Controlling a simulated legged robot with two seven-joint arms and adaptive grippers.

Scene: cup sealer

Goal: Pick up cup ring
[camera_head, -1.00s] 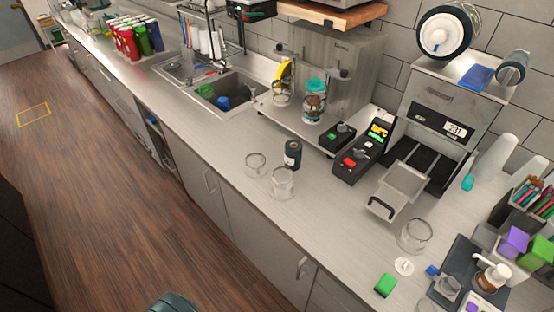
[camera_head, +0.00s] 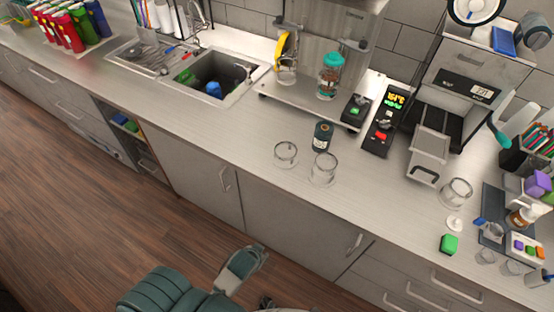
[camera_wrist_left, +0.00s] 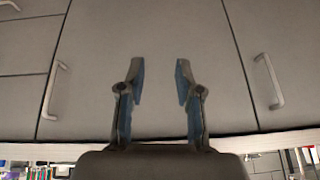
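I cannot tell for sure which thing is the cup ring. A low clear round piece (camera_head: 286,153) on the counter looks ring-like. A taller clear cup (camera_head: 323,168) stands beside it, and another clear round vessel (camera_head: 456,192) stands further right. My left gripper (camera_wrist_left: 160,75) is open and empty in the left wrist view, its two fingers apart in front of the cabinet doors. My left arm shows at the bottom of the head view, in front of and below the counter, away from the clear pieces. My right gripper is not in view.
A dark jar (camera_head: 323,136) stands close behind the clear pieces. The sealer (camera_head: 455,105) with its tray, a control box (camera_head: 383,120) and a sink (camera_head: 214,82) line the back. A green block (camera_head: 449,244) sits right. The counter left of the clear pieces is free.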

